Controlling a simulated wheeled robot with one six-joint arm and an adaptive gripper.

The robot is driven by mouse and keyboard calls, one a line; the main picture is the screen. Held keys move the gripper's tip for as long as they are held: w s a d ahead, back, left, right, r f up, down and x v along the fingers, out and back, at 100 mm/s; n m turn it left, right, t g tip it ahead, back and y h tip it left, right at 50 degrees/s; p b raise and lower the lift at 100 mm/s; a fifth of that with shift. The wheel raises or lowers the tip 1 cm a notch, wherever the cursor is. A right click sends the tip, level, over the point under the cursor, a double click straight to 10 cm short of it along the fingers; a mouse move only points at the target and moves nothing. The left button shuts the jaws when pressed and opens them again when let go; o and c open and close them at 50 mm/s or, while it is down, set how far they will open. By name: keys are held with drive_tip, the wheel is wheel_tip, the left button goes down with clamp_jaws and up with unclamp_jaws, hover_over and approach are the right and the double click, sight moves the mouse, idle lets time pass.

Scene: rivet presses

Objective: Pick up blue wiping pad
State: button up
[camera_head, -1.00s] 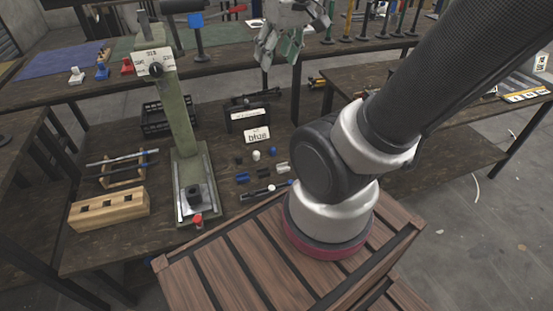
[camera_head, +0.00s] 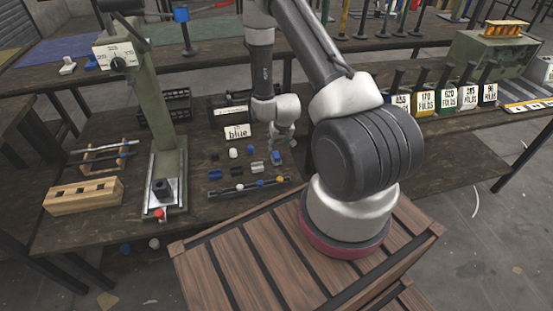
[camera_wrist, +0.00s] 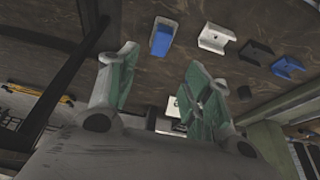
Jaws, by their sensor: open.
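A small blue block with a white edge (camera_wrist: 161,40), which looks like the blue wiping pad, lies on the dark table. It shows in the wrist view just beyond the gap between my fingertips. In the head view it is the blue piece (camera_head: 277,158) at the right end of a row of small parts. My gripper (camera_wrist: 163,68) is open, with green inner pads and nothing between its fingers. In the head view my gripper (camera_head: 284,142) hangs close above and behind the blue piece, partly covered by my arm. I cannot tell whether they touch.
A silver-white clip (camera_wrist: 216,39), a black piece (camera_wrist: 254,52) and another blue piece (camera_wrist: 288,67) lie in the same row. A green press (camera_head: 166,175) stands left. A dark rail (camera_head: 248,187) lies in front.

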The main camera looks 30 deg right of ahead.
sight(276, 155)
drive_tip(key=x, duration=0.6)
drive_tip(key=s+x, duration=0.1)
drive_tip(key=x, duration=0.3)
drive_tip(key=shift+f, duration=0.25)
drive_tip(key=shift+c, duration=0.4)
drive_tip(key=c, duration=0.7)
